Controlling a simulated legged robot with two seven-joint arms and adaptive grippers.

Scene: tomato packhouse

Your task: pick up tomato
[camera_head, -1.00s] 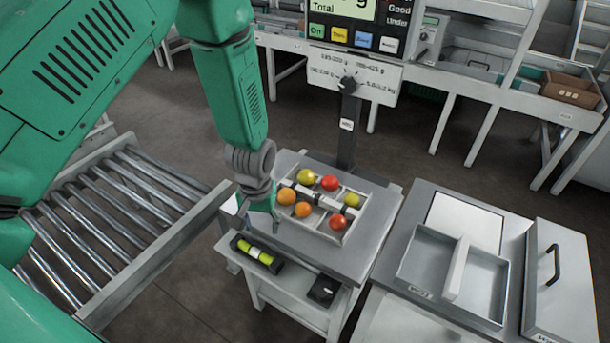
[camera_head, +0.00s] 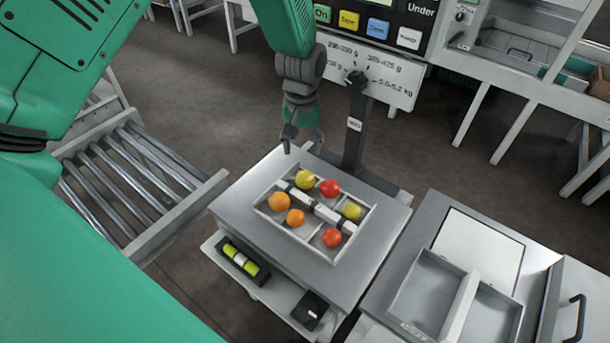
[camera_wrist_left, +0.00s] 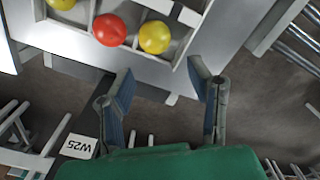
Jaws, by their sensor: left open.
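Several tomatoes lie in a divided tray (camera_head: 268,216) on the scale table: a yellow one (camera_head: 305,179), a red one (camera_head: 330,187), two orange ones (camera_head: 279,201) and (camera_head: 295,217), another yellow one (camera_head: 352,211) and a red one (camera_head: 332,237). My left gripper (camera_head: 302,146) is open and empty, above the table's far edge, behind the nearest yellow tomato. In the left wrist view, its spread fingers (camera_wrist_left: 160,78) have that yellow tomato (camera_wrist_left: 154,37) and the red tomato (camera_wrist_left: 109,30) beyond their tips, apart from them. My right gripper is out of view.
The scale's dark post (camera_head: 353,135) stands just right of my left gripper. A roller conveyor (camera_head: 130,185) lies left. A side table with a two-part metal bin (camera_head: 423,284) stands right. A lower shelf holds a dark holder with yellow-green items (camera_head: 240,260).

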